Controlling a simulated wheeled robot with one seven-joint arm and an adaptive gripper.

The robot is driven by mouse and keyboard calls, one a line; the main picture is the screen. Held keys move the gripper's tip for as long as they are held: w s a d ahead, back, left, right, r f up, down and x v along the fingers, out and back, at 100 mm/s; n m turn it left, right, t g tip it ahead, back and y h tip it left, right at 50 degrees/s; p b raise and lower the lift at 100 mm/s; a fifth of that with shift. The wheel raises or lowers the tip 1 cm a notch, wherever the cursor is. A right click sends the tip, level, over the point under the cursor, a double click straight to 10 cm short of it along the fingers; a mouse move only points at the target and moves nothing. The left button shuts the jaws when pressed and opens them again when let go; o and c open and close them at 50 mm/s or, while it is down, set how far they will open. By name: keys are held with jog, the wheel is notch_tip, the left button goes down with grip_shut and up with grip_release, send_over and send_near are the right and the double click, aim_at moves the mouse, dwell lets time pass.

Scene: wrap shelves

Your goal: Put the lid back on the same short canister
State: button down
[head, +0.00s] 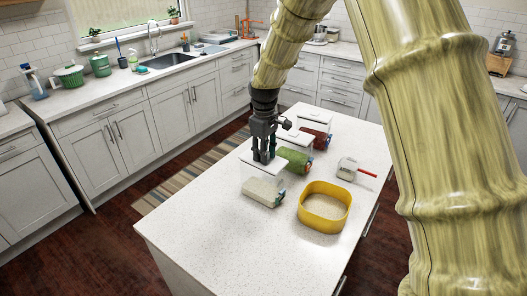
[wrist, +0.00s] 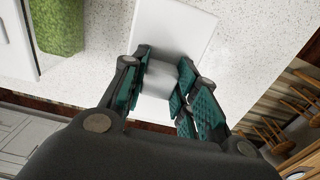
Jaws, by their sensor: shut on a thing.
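My gripper (head: 264,157) is shut on the knob of a white square lid (head: 258,166). The lid hangs roughly level above the island; in the wrist view the lid (wrist: 196,32) spreads out beyond the fingers. A short clear canister (head: 262,192) with pale contents and a teal side part stands open on the island, just below the lid in the head view. The lid is apart from it. The wrist view does not show this canister.
A green-filled canister (head: 297,162) and a red-filled one (head: 323,140) stand behind, both with white lids. The island's front left is clear.

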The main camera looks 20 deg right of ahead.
jog(key=shift+a+r, duration=0.1)
jog(key=shift+r, duration=0.05)
jog(key=shift+w+a+f, duration=0.15)
jog(key=shift+w+f, duration=0.6)
jog(key=shift+w, duration=0.2)
jog(key=shift+w+f, duration=0.1)
jog(key=shift+w, duration=0.1)
jog(key=shift+s+d+r, duration=0.25)
jog(key=shift+s, duration=0.2)
jog(key=shift+w+a+f, duration=0.15)
jog(key=shift+w+f, duration=0.25)
jog(key=shift+w, duration=0.1)
jog(key=shift+s, duration=0.15)
jog(key=shift+f, duration=0.2)
